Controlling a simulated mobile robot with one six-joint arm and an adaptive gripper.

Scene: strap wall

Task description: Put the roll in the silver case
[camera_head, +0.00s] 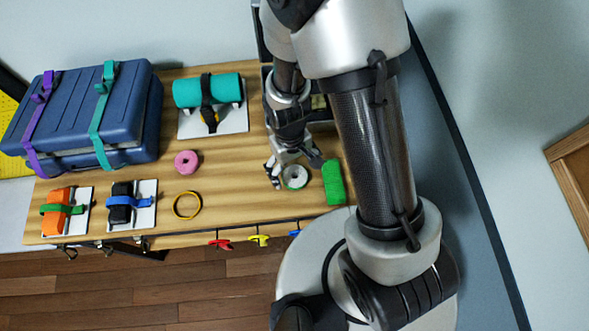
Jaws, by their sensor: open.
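A pink roll (187,162) lies apart to the left, and a teal roll (187,92) is strapped with black to a white plate at the back. I see no silver case; my arm hides part of the table's back right.
A large blue case (75,125) with purple and teal straps stands at the left. A green block (333,182) lies close right of my gripper. Strapped orange (58,198) and black (122,207) items and a yellow ring (187,205) lie near the front edge. Coloured clips hang there.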

